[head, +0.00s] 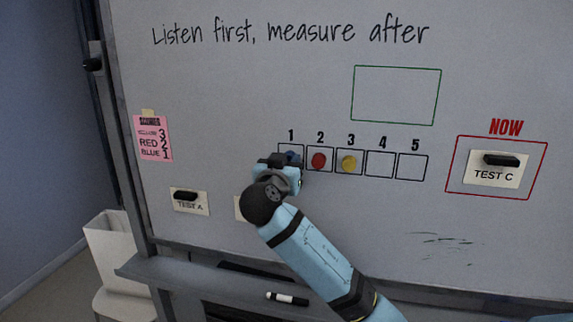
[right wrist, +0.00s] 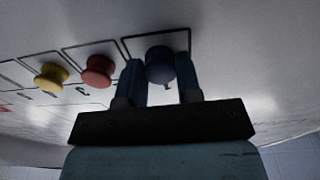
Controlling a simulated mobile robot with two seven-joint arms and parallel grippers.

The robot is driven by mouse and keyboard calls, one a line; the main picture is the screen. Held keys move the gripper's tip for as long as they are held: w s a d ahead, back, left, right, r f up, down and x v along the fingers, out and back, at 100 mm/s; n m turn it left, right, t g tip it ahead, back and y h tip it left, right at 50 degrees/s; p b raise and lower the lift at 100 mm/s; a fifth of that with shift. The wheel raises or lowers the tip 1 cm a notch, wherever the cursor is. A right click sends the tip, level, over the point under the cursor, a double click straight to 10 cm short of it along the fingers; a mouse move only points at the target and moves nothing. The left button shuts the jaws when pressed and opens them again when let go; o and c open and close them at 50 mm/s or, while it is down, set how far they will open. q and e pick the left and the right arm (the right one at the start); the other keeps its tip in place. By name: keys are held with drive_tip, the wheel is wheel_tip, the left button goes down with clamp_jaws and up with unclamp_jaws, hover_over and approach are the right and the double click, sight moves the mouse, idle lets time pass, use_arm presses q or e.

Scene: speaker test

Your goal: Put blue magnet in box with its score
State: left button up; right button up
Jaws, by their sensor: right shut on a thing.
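The blue magnet (head: 291,156) is at box 1 on the whiteboard, mostly hidden behind my right gripper (head: 284,162) in the head view. In the right wrist view the blue magnet (right wrist: 160,65) sits between the two fingers of my right gripper (right wrist: 158,80), which is shut on it. It lies within the box outline, at or very near the board. The red magnet (head: 318,161) is in box 2 and the yellow magnet (head: 349,164) in box 3. A pink note (head: 152,138) at the left reads RED 2, BLUE 1. My left gripper is not in view.
Boxes 4 (head: 380,163) and 5 (head: 411,167) are empty. A TEST C card (head: 495,174) hangs in the red NOW frame at the right. A TEST A card (head: 190,203) hangs lower left. A marker (head: 288,299) lies on the tray below the board.

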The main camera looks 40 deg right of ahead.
drive_tip(key=shift+r, duration=0.1)
drive_tip(key=o, duration=0.5)
drive_tip(key=shift+d, duration=0.1)
drive_tip(key=o, duration=0.4)
drive_tip(key=shift+w, duration=0.1)
drive_tip(key=o, duration=0.4)
drive_tip(key=shift+r+b+v, duration=0.15)
drive_tip(key=shift+b+v, duration=0.2)
drive_tip(key=shift+v, duration=1.4)
drive_tip(key=shift+r+b+v, duration=0.15)
drive_tip(key=shift+b+v, duration=0.15)
drive_tip(key=shift+v, duration=1.5)
drive_tip(key=shift+d+f, duration=0.1)
drive_tip(key=shift+d, duration=0.05)
